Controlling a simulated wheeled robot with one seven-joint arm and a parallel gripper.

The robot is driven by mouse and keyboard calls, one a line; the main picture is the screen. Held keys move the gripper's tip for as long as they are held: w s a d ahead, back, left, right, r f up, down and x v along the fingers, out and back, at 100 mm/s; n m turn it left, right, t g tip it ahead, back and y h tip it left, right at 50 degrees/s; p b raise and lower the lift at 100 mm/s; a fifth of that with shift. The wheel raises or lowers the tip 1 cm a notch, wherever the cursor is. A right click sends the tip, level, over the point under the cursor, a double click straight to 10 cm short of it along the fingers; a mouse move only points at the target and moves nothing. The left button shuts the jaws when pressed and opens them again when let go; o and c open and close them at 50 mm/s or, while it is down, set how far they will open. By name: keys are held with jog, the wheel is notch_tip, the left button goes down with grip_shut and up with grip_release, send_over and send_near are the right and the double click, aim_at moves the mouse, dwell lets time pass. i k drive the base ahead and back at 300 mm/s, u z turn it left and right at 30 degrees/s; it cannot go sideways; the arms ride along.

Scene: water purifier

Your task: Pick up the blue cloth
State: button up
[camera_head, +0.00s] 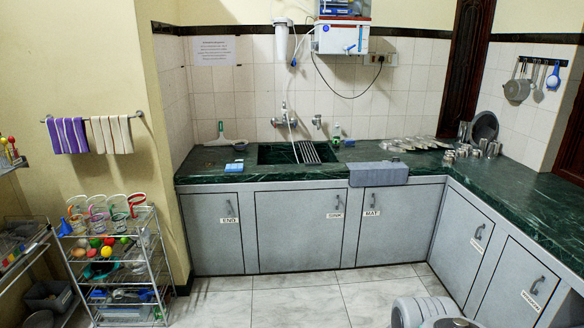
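A striped violet-blue cloth (67,136) hangs over a wall rail (92,117) at the left. It is the left one of two cloths there and the closest to blue of the hanging ones. A beige striped cloth (111,134) hangs beside it on the right. A small blue item (234,167) lies on the counter left of the sink; it is too small to tell whether it is cloth. A grey-blue mat (378,173) drapes over the counter's front edge. Rounded grey and white parts at the bottom right look like my arm. My gripper's fingers are not visible.
A wire rack (118,268) with cups and colourful balls stands below the rail. The green counter (500,194) runs along the back and right, with a sink (289,153) and several metal cups (463,151). The tiled floor (270,303) in the middle is clear.

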aim_at(236, 167)
jog(key=u, duration=0.2)
jog(key=i, duration=2.45)
jog(key=u, duration=1.2)
jog(key=i, duration=1.8)
jog(key=u, duration=0.9)
jog(key=i, duration=0.35)
jog(key=u, duration=0.05)
